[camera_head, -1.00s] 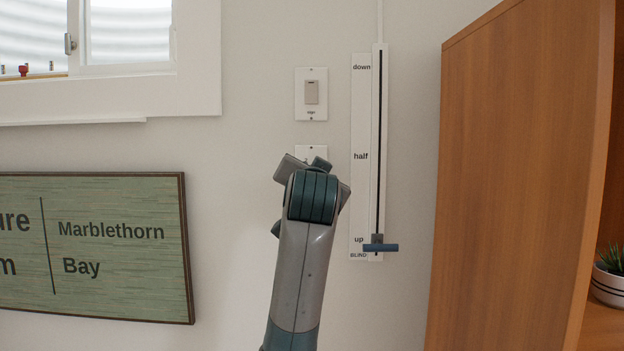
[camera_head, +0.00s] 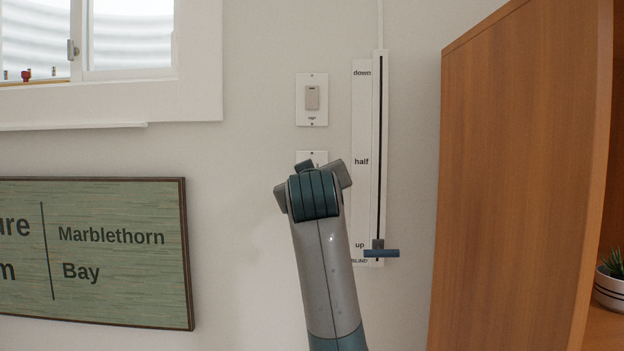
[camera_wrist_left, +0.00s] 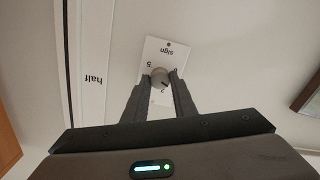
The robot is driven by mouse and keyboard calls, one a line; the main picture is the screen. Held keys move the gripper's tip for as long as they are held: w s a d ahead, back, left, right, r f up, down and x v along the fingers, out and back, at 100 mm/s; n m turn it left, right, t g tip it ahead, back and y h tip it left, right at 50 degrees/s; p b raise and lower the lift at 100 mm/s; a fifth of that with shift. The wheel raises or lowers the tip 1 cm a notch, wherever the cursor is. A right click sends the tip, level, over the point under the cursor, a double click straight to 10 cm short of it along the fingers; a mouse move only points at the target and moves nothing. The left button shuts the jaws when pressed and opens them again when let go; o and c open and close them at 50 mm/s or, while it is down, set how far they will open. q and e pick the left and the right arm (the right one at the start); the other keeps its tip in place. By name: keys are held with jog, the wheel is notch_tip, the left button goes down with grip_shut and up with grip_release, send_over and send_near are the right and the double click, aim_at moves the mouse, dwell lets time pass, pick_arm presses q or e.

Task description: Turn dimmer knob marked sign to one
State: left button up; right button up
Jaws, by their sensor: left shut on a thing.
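The dimmer plate (camera_wrist_left: 153,100) is white, marked "sign" with small numbers around a round grey knob (camera_wrist_left: 159,76). My left gripper (camera_wrist_left: 160,82) is shut on the knob, one finger on each side of it. A dark mark shows on the knob, but I cannot read exactly which number it points to. In the head view, only the top edge of the dimmer plate (camera_head: 312,155) shows. My left wrist and forearm hide the rest, the knob and the fingertips. My right gripper is in neither view.
A switch plate (camera_head: 312,99) sits directly above the dimmer. The blind slider's track (camera_head: 379,150) runs close on the right, its blue handle (camera_head: 381,253) near "up". A wooden cabinet (camera_head: 520,190) stands further right. A green sign (camera_head: 95,250) hangs left, below a window (camera_head: 128,40).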

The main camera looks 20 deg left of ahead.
pick_arm(q)
jog(key=shift+f+n, duration=0.25)
jog(key=shift+n, duration=0.45)
jog(key=o, duration=1)
jog(key=shift+o, duration=0.2)
jog(key=shift+r, duration=0.1)
jog(key=shift+r, duration=0.1)
jog(key=shift+s, duration=0.15)
